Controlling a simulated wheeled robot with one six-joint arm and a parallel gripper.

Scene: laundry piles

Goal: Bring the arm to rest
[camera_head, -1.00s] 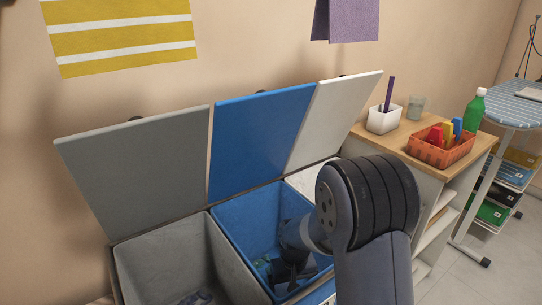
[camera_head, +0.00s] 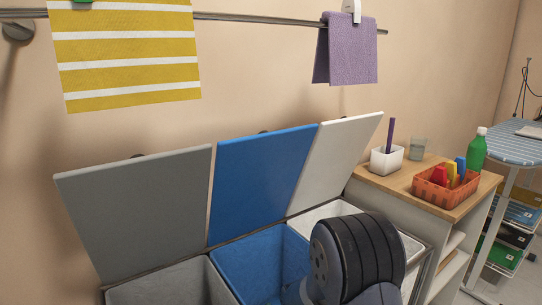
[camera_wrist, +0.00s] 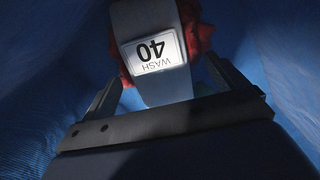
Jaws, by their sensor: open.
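My gripper (camera_wrist: 165,80) shows in the wrist view with its two fingers apart, one on each side of a pale grey piece bearing a white label that reads "WASH 40" (camera_wrist: 154,53), upside down. Red cloth (camera_wrist: 197,35) shows behind that piece. Blue walls lie on both sides. I cannot tell whether the fingers touch the labelled piece. In the head view my dark arm reaches over the laundry sorter's blue compartment (camera_head: 255,262), and my gripper is hidden there.
The sorter's grey (camera_head: 140,212), blue (camera_head: 262,175) and white (camera_head: 335,160) lids stand open. At right, a wooden-topped cabinet (camera_head: 395,184) holds a white cup (camera_head: 386,163) and an orange basket (camera_head: 440,194). A rail (camera_head: 255,19) with hanging cloths runs above.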

